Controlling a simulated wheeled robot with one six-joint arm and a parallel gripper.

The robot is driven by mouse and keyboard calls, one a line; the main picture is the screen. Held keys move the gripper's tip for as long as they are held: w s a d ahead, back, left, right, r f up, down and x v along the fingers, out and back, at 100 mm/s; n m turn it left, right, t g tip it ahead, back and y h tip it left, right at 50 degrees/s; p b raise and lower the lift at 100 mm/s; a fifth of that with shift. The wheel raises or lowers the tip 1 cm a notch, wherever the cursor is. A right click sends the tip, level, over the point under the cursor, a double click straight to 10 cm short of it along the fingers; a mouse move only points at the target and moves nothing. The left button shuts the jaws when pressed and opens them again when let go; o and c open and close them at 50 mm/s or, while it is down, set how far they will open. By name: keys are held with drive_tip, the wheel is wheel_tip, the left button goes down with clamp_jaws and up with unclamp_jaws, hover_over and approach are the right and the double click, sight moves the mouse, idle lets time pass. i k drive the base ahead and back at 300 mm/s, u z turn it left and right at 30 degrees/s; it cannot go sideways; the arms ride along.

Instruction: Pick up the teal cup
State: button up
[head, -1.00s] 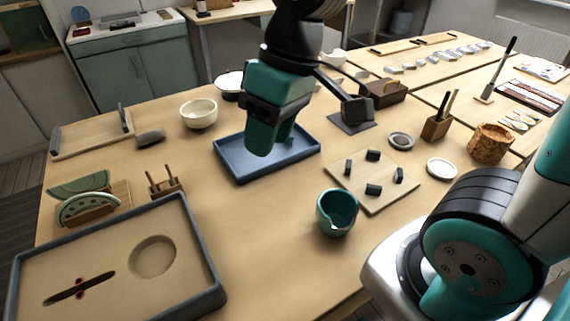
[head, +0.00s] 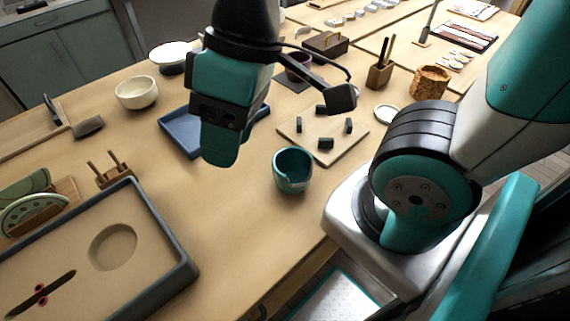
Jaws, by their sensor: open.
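The teal cup (head: 292,171) stands upright on the wooden table, near the middle of the head view. Its rim has a notch on the side facing right and toward me. My gripper (head: 220,160) hangs to the left of the cup and appears higher than it, apart from it. It covers part of the blue tray (head: 178,138). The gripper is open, and I see nothing held in it. Its fingertips overlap in this view, so the gap between them is hidden.
A wooden board (head: 340,145) with several small dark blocks lies just behind the cup. A large grey-rimmed tray (head: 166,225) fills the near left. A cream bowl (head: 137,93) stands farther back left. Bare table lies left of and in front of the cup.

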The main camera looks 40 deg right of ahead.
sight(292, 166)
drive_tip(key=u, duration=1.1)
drive_tip(key=k, duration=0.6)
drive_tip(key=z, duration=1.1)
